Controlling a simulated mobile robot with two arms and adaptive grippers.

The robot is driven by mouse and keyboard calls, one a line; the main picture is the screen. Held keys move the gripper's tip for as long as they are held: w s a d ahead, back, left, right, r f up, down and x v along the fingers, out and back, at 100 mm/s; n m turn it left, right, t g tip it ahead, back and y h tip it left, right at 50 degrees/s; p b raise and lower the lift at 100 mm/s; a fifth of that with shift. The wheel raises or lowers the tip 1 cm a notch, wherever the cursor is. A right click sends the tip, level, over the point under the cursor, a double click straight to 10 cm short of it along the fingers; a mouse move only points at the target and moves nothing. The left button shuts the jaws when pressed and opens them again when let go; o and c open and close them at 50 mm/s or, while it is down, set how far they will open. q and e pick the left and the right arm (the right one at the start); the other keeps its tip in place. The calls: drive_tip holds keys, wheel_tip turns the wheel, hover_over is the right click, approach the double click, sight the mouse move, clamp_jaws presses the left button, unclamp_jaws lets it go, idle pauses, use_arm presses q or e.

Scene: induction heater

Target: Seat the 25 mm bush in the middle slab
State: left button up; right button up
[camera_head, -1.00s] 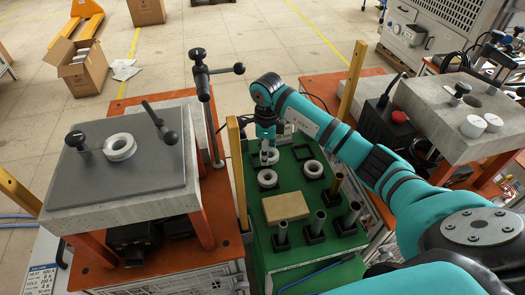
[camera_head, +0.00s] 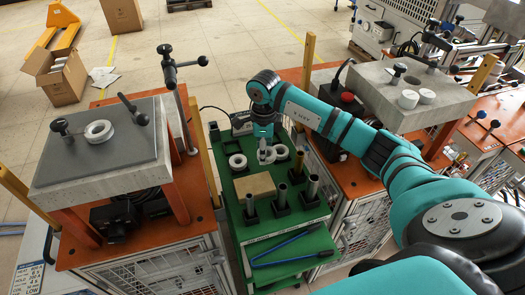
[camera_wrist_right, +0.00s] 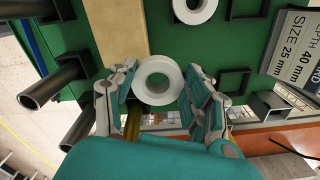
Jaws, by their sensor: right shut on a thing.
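My right gripper (camera_head: 265,160) points down over the green cart top. In the wrist view its two fingers (camera_wrist_right: 160,100) stand either side of a white ring (camera_wrist_right: 158,80) and are shut on it; in the head view this ring (camera_head: 281,152) is partly behind the fingers. Whether it is clear of the cart top, I cannot tell. A second white ring (camera_head: 238,161) lies to the left. Grey slabs stand on the left (camera_head: 85,175) and right (camera_head: 435,105); which is the middle slab, I cannot tell. My left gripper is out of view.
A tan block (camera_head: 255,186) and several upright metal tubes (camera_head: 281,195) stand on the cart. A sign (camera_wrist_right: 295,50) reads size 25 mm, depth 40 mm. A black post (camera_head: 175,95) rises between.

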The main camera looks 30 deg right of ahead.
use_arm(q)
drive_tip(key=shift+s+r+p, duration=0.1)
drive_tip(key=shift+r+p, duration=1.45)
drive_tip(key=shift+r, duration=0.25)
use_arm(e)
drive_tip(key=shift+r, duration=2.9)
